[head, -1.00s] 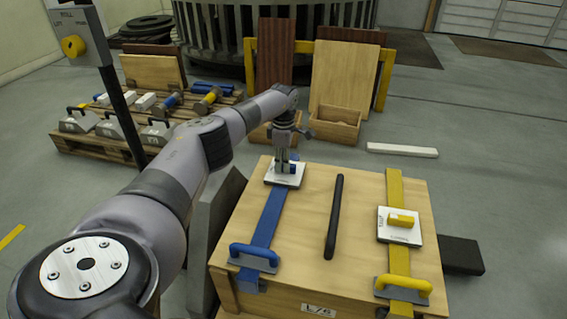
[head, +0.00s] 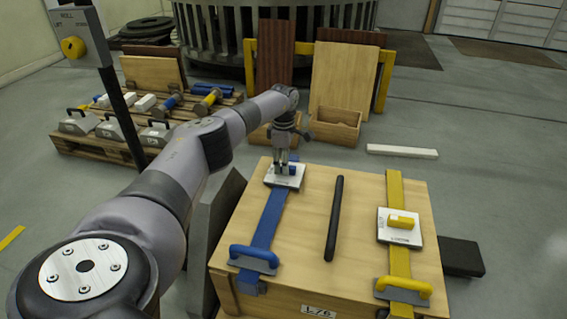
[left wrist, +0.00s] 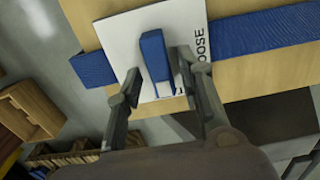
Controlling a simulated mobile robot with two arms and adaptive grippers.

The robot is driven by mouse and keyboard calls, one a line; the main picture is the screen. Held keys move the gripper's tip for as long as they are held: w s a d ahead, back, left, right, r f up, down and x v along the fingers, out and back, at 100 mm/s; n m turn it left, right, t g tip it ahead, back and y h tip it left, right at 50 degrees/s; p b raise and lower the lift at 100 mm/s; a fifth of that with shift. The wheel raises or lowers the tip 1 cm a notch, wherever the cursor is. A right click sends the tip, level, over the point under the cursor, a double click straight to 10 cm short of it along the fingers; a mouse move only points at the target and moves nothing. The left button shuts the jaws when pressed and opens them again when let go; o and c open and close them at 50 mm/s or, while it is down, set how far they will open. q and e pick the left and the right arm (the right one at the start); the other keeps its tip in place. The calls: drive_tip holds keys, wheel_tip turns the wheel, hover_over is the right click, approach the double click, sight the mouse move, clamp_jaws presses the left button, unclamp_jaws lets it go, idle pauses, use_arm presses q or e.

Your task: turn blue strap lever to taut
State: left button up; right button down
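The blue lever (head: 292,170) sits on a white plate (head: 283,182) at the far end of the blue strap (head: 267,219) on the wooden crate. In the left wrist view the lever (left wrist: 154,56) lies across the blue strap (left wrist: 270,32), and the plate (left wrist: 187,22) shows the letters "OOSE". My left gripper (head: 281,168) is over the plate, pointing down. In the left wrist view my left gripper (left wrist: 157,72) is open, one finger on each side of the lever's near end. The right finger is close to the lever; contact cannot be told. My right gripper is not in view.
The crate (head: 310,230) also bears a black bar (head: 334,218), a yellow strap (head: 398,265) with its own yellow lever (head: 401,220), and blue (head: 254,255) and yellow (head: 403,287) handles near its front edge.

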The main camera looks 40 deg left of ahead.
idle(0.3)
use_arm(q)
wheel_tip(320, 180, up, 12)
idle(0.4)
idle(0.5)
